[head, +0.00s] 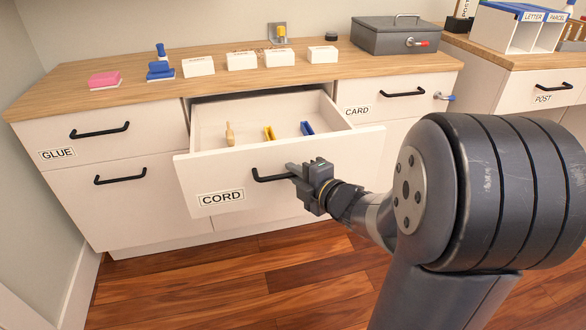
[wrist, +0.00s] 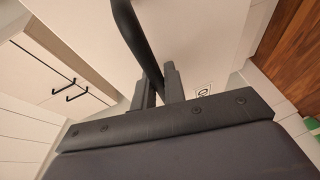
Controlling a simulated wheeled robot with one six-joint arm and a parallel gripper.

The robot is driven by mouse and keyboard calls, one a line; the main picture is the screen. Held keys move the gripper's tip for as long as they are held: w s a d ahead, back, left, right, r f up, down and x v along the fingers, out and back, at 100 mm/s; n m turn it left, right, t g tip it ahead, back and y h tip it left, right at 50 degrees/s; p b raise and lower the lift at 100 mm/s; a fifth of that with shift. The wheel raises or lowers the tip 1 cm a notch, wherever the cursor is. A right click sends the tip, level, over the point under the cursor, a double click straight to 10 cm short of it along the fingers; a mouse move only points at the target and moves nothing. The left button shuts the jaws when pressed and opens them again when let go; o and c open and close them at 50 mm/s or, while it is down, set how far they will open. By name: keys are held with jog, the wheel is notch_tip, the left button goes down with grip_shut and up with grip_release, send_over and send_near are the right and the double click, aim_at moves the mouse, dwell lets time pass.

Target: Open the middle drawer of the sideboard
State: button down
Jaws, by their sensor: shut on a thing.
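The middle drawer (head: 281,163) of the sideboard (head: 110,212), labelled CORD, stands pulled well out in the head view. Its black bar handle (head: 272,177) is on the front panel. My gripper (head: 298,172) is shut on the right part of this handle. In the wrist view the handle (wrist: 134,38) passes between the two fingers of my gripper (wrist: 158,88). Inside the open drawer lie a tan wooden-looking item (head: 230,133), a yellow item (head: 269,133) and a blue item (head: 307,128). My fingers partly hide the handle's right end.
The GLUE drawer (head: 90,148) on the left and the CARD drawer (head: 390,108) on the right are closed. A grey metal box (head: 395,36), white boxes, and pink and blue blocks stand on the sideboard top. Wooden floor (head: 230,283) in front is clear.

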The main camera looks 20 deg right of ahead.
jog(key=shift+s, duration=0.2)
jog(key=c, duration=1.7)
grip_release()
jog(key=shift+c, duration=0.2)
jog(key=p+v, duration=0.3)
jog(key=v, duration=0.7)
jog(key=shift+s, duration=0.35)
jog(key=shift+d, duration=0.15)
